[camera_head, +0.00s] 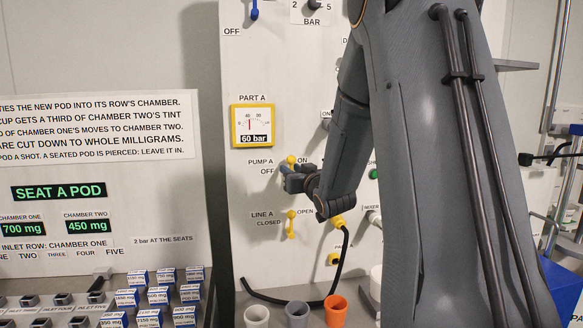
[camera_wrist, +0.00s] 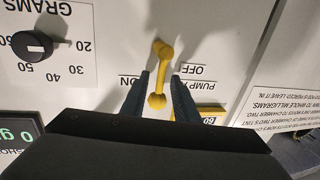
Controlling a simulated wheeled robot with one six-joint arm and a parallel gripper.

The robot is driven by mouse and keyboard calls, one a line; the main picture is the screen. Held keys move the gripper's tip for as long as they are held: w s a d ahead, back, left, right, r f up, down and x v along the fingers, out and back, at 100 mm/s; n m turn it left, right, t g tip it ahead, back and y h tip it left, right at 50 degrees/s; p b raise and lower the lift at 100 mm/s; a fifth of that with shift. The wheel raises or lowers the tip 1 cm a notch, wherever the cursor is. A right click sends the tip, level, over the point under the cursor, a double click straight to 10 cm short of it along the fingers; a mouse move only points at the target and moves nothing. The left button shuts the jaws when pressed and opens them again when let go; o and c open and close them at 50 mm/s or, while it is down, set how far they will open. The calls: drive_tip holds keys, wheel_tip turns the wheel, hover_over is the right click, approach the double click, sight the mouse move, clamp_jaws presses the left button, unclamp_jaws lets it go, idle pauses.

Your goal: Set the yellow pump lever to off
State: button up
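The yellow pump lever (camera_head: 291,160) is on the white panel beside the labels PUMP A, ON and OFF; my gripper hides part of it in the head view. In the wrist view, which is upside down, the whole lever (camera_wrist: 162,52) shows, nearly upright on the panel, with a round knob at the end closer to me. My gripper (camera_head: 290,176) is at the lever. In the wrist view its two dark fingers (camera_wrist: 160,78) stand apart, one on each side of the lever, with visible gaps. I cannot tell whether either finger touches it.
Below is a similar yellow LINE A lever (camera_head: 291,225). Above is a yellow-framed gauge (camera_head: 253,126) reading 60 bar. A black hose (camera_head: 343,262) hangs from a yellow fitting. An orange cup (camera_head: 336,310) and two others stand below. A black dial (camera_wrist: 32,45) is near in the wrist view.

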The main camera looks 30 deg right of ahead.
drive_tip(key=shift+w, duration=0.45)
clamp_jaws()
idle(1.2)
